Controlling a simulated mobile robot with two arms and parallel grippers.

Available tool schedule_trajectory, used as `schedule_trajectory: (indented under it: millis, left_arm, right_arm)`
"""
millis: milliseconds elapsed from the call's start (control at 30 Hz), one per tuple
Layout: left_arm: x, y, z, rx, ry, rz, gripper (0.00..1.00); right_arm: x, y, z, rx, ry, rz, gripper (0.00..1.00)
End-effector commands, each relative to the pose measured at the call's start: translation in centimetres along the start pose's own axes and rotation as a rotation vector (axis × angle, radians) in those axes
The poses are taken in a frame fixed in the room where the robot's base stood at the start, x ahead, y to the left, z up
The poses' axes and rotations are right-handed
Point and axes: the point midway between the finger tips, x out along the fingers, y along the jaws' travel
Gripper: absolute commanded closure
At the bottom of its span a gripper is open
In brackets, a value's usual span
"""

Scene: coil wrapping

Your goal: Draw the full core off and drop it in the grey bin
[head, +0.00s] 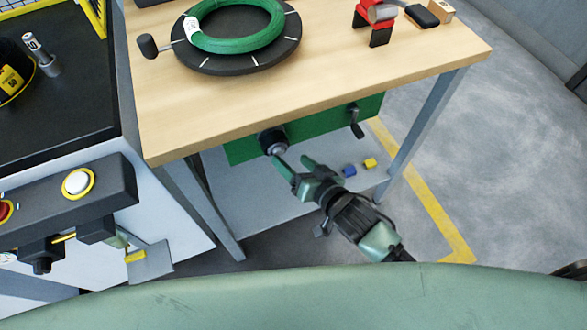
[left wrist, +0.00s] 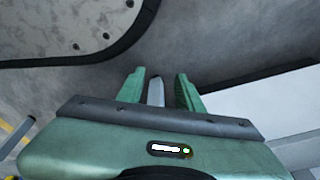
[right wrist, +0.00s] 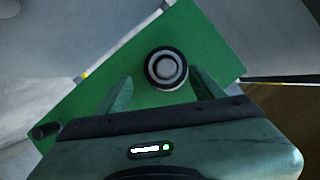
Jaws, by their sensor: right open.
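A round black piece with a grey centre, probably the core (head: 273,142), sticks out of a green panel (head: 238,150) under the table's front edge. In the right wrist view the core (right wrist: 166,68) faces me, a little ahead of and between the two fingertips. My right gripper (head: 293,163) is open and empty just in front of the core, with a finger to either side; it also shows in the right wrist view (right wrist: 162,82). My left gripper (left wrist: 160,76) is open over the floor, outside the head view. I cannot make out a grey bin.
The wooden table (head: 330,70) carries a green coil (head: 236,40) on a black turntable (head: 290,50) and a red clamp (head: 378,25). A black lever (head: 355,122) sits right on the panel. A blue block (head: 349,171) and yellow block (head: 370,163) lie below.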

Motion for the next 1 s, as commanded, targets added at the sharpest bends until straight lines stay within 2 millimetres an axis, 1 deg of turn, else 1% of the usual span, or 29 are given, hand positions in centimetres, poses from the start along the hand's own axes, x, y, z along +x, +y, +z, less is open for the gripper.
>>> schedule_trajectory:
  millis: [67,167,400,500,600,733,967,1000]
  left_arm:
    - [0.0,0.0,-0.3,-0.001,0.002,0.0,0.64]
    - [-0.5,0.0,-0.8,-0.001,0.007,-0.001,0.64]
    - [-2.1,-0.2,-2.7,-0.004,0.021,-0.002,0.64]
    - [-2.8,-0.2,-3.3,-0.005,0.026,-0.003,0.64]
    - [-3.3,-0.2,-3.7,-0.006,0.027,-0.003,0.64]
    - [-3.6,-0.2,-3.9,-0.006,0.029,-0.003,0.64]
    - [-3.7,-0.2,-4.0,-0.006,0.03,-0.004,0.64]
    - [-3.7,-0.2,-4.0,-0.006,0.03,-0.004,0.64]
  right_arm:
    - [0.2,-0.6,-0.3,0.008,0.01,-0.015,0.32]
    - [1.2,-0.8,-0.6,0.01,0.013,-0.018,0.32]
    - [5.0,-0.8,-0.6,0.008,0.012,-0.016,0.32]
    - [6.3,-0.8,-0.5,0.009,0.012,-0.017,0.32]
    - [7.1,-0.8,-0.6,0.009,0.011,-0.016,0.32]
    - [7.6,-0.8,-0.6,0.008,0.01,-0.015,0.32]
    - [7.6,-0.8,-0.6,0.009,0.01,-0.015,0.32]
    - [7.6,-0.8,-0.6,0.009,0.01,-0.015,0.4]
